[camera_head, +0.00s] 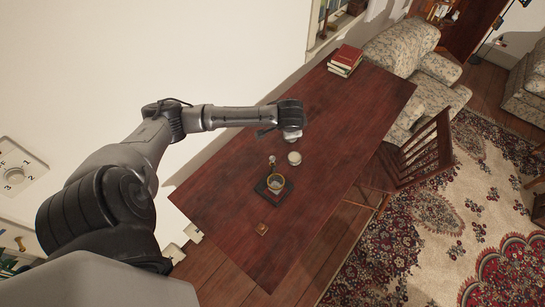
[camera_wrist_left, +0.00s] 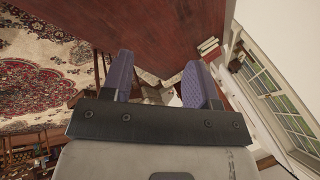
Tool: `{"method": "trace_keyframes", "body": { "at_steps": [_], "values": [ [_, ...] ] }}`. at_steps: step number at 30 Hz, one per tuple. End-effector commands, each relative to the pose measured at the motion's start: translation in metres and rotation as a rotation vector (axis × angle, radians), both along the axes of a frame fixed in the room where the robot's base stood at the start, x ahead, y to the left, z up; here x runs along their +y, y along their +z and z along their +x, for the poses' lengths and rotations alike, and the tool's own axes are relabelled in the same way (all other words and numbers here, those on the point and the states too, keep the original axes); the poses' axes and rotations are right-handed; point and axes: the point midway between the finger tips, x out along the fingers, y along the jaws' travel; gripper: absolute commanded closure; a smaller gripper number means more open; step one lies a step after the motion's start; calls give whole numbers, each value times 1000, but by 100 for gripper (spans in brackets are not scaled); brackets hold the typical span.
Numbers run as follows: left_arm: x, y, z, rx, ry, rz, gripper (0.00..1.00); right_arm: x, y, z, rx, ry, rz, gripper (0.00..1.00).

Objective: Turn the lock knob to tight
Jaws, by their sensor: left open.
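At the left edge of the head view, a pale panel (camera_head: 18,167) on the white wall carries printed numerals. A round, light knob-like part (camera_head: 15,177) sits on it; I cannot tell its exact setting or whether it is the lock knob. My left gripper (camera_head: 292,134) is over the wooden table, far to the right of that panel. In the left wrist view the left gripper (camera_wrist_left: 160,82) has its two purple-padded fingers apart, with nothing between them. The panel does not show in the wrist view. My right gripper is not in view.
The dark red table (camera_head: 330,130) fills the middle. A small dark stand with a glass vessel (camera_head: 275,184), a white round item (camera_head: 294,158) and a small wooden block (camera_head: 262,229) are on it. Books (camera_head: 345,60) lie at its far end. A wooden chair (camera_head: 425,150) stands right.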

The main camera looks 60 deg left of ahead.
Motion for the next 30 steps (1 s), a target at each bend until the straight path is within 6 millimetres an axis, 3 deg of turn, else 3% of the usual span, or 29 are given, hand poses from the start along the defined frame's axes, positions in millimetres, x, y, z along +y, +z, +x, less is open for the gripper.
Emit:
{"method": "trace_keyframes", "body": {
  "at_steps": [1, 3, 5, 9, 16, 25, 30],
  "values": [
    [28, -12, -8, 37, 116, -35, 46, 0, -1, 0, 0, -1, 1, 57],
    [53, -32, -24, 74, 301, -116, 46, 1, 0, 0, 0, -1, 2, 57],
    [63, -49, -34, 89, 464, -199, 46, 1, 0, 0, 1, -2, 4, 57],
    [67, -75, -47, 83, 826, -379, 46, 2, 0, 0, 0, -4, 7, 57],
    [50, -80, -45, 10, 1257, -558, 46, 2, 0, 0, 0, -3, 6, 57],
    [50, -84, -43, -59, 1459, -577, 46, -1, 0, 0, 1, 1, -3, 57],
    [49, -104, -43, -61, 1469, -576, 46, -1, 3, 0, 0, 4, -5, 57]
  ]
}}
